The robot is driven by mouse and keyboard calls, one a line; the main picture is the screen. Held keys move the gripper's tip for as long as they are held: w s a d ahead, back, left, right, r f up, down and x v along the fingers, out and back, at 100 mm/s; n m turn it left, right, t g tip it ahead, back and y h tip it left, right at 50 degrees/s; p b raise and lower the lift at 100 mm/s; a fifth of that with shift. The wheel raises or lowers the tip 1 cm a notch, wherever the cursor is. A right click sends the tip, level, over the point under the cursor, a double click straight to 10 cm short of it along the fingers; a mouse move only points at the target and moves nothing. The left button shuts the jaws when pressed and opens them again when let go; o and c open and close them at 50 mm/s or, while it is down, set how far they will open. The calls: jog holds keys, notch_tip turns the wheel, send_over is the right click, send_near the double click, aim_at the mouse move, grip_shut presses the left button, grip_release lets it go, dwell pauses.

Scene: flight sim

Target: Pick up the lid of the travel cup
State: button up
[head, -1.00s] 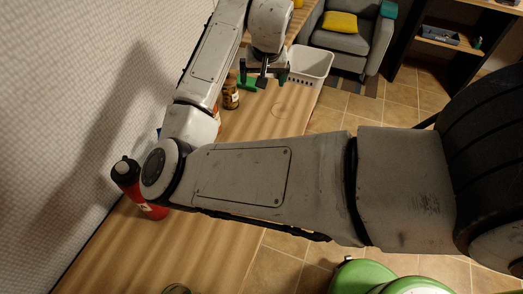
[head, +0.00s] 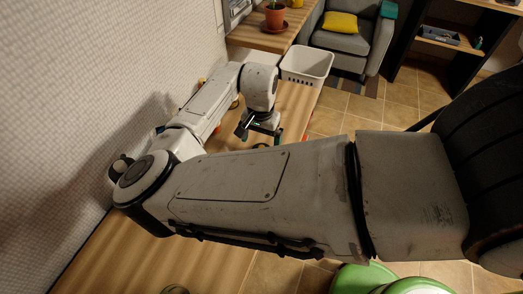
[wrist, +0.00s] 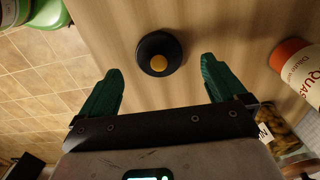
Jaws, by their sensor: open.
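A round black lid (wrist: 147,47) with an orange-yellow centre lies on the wooden table (wrist: 225,20) in the wrist view. My gripper (wrist: 161,63) is open, with its two green fingers apart. The lid shows between and just ahead of the fingertips, and neither finger appears to touch it. In the head view my gripper (head: 264,130) hangs over the table (head: 300,98), below my wrist. I cannot make out the lid clearly there, as my arm and gripper cover that area.
In the wrist view a bottle with an orange top (wrist: 297,66) and a glass jar (wrist: 286,136) stand right of the right finger. In the head view a white basket (head: 307,65) is beyond the gripper. A textured wall (head: 60,110) runs along the left.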

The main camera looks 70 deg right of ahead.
aim_at(261, 146)
jog(key=shift+s+d+f, duration=0.1)
jog(key=shift+f, duration=1.8)
jog(key=shift+c, duration=0.4)
jog(key=c, duration=1)
